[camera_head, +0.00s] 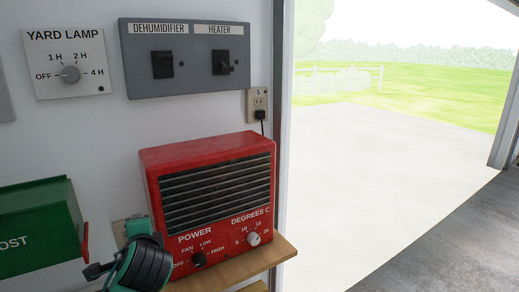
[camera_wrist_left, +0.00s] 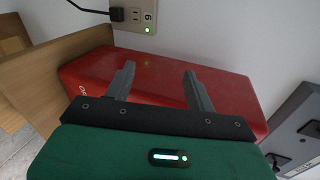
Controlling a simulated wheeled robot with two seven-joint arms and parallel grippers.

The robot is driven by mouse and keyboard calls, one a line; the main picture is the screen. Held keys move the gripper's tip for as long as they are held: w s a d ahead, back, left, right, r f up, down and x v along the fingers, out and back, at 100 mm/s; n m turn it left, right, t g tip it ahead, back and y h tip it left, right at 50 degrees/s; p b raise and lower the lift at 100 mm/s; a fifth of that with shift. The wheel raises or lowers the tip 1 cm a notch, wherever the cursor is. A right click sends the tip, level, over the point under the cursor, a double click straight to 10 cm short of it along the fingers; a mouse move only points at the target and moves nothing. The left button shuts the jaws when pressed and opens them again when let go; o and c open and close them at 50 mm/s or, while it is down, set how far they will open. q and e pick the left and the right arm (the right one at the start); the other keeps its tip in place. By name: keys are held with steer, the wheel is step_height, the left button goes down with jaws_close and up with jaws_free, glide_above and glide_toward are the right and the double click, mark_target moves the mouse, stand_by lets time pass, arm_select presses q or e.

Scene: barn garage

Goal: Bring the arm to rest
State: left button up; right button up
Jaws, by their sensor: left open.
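My left gripper (camera_wrist_left: 161,80) is open, its two dark fingers apart with nothing between them. In the left wrist view the fingers show against the red heater (camera_wrist_left: 225,95), and I cannot tell how far they are from it. In the head view part of my green and black left arm (camera_head: 143,264) is at the bottom, in front of the lower left corner of the red heater (camera_head: 208,185). The fingers are not clear there. My right gripper is in neither view.
The heater stands on a wooden shelf (camera_head: 283,250) against the wall. A green box (camera_head: 38,230) is at the left. A yard lamp dial (camera_head: 70,74) and a grey switch panel (camera_head: 185,85) are above. A plugged outlet (camera_head: 258,104) is beside the panel. An open doorway is at the right.

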arm_select(q)
steer(key=s+d+f+n+g+h, duration=0.1)
steer(key=s+f, duration=0.2)
steer(key=f, duration=0.3)
steer(key=s+d+f+n+g+h, duration=0.1)
steer(key=s+f, duration=0.2)
steer(key=f, duration=0.3)
steer(key=s+d+f+n+g+h, duration=0.2)
steer(key=s+f+n+g+h, duration=0.15)
steer(key=s+f, duration=0.8)
steer(key=s+d+f+n+g+h, duration=0.1)
steer(key=s+f+n+g+h, duration=0.15)
steer(key=s+f+n, duration=0.85)
steer(key=s+f+m+g, duration=0.1)
steer(key=s+f+m, duration=0.2)
steer(key=f, duration=1.1)
steer(key=s+f+m+g, duration=0.1)
steer(key=s+f+m, duration=0.15)
steer(key=f, duration=1.15)
steer(key=s+a+f+g+y, duration=0.1)
steer(key=s+a+f, duration=0.2)
steer(key=s+f, duration=1.5)
steer(key=shift+f, duration=0.5)
steer(key=shift+s+f, duration=0.2)
steer(key=shift+s, duration=0.25)
steer(key=shift+c, duration=0.4)
